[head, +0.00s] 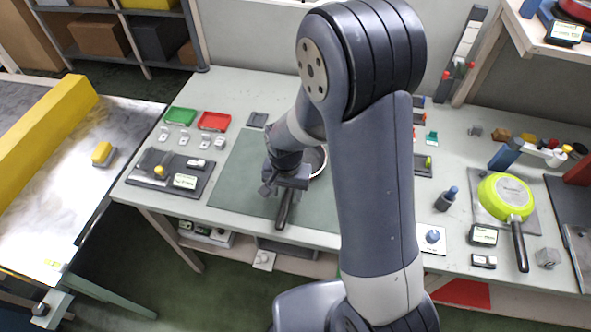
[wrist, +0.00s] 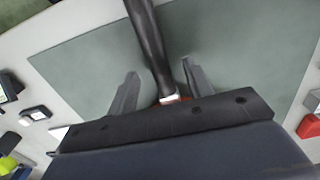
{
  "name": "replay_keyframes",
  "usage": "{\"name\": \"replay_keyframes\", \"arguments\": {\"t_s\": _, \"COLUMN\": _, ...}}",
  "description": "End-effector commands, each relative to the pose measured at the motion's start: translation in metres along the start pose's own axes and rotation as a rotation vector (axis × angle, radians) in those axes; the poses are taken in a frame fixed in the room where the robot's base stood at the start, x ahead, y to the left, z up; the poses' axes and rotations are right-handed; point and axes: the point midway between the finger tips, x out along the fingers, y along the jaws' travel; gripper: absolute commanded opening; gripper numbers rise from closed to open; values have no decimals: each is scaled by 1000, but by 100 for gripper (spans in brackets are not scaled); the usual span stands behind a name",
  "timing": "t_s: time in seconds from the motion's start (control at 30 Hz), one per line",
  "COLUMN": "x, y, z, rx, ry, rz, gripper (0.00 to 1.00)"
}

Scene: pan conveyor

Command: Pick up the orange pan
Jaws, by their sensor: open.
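A pan with a dark handle (head: 284,210) lies on the green-grey mat (head: 232,180). Its pale rim (head: 318,162) shows in the head view beside my arm, which hides most of its body. In the wrist view the dark handle (wrist: 150,40) runs between the two fingers of my gripper (wrist: 160,68), with a gap on each side. A small bit of orange-red (wrist: 172,100) shows at the handle's base, above the gripper body. In the head view my gripper (head: 284,187) is low over the handle. It is open and holds nothing.
A yellow-green pan (head: 505,196) rests upside down at the right. Green (head: 181,116) and red (head: 214,121) trays stand at the back left. A dark tray (head: 170,176) with small items lies at the left. The mat's left part is clear.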

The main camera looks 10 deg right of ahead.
Motion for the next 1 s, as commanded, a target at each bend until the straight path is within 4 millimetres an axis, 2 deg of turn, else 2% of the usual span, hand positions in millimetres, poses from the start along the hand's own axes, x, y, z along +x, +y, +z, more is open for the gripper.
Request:
{"name": "replay_keyframes", "arguments": {"t_s": 0.2, "x": 20, "y": 0, "z": 0, "rx": 0, "ry": -1, "rz": 0, "gripper": 48}}
{"name": "replay_keyframes", "arguments": {"t_s": 0.5, "x": 22, "y": 0, "z": 0, "rx": 0, "ry": 0, "rz": 0, "gripper": 48}}
{"name": "replay_keyframes", "arguments": {"t_s": 1.0, "x": 22, "y": 0, "z": 0, "rx": 0, "ry": 1, "rz": 0, "gripper": 7}}
